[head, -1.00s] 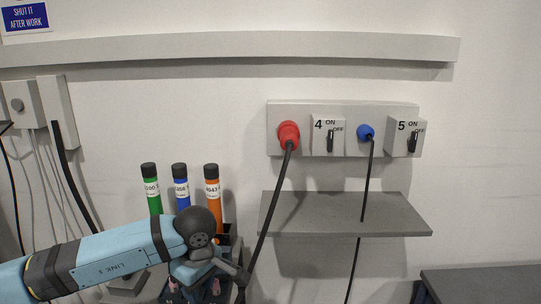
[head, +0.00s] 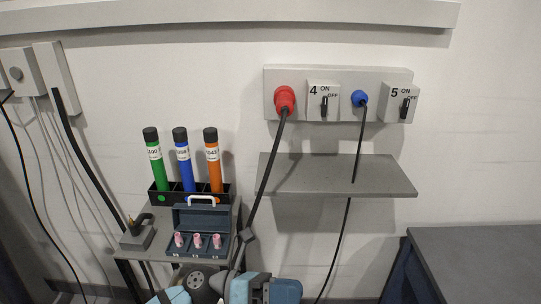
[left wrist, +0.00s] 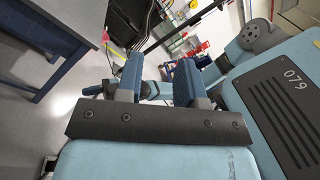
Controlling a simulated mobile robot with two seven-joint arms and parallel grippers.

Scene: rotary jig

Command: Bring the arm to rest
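My left arm shows at the bottom edge of the head view, drawn low in front of the small side table. Its gripper is partly cut off by the frame edge there. In the left wrist view my left gripper (left wrist: 156,76) has its two blue fingers apart with a clear gap. No object is held between the fingers; parts of my own body and floor show behind them. My right gripper is in neither view.
A grey side table (head: 190,250) holds an open case (head: 208,218) with pink-topped pieces and a rack (head: 168,197) of green, blue and orange tubes. A grey shelf (head: 340,175) sits under the socket panel (head: 335,75). A dark table (head: 480,255) stands right.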

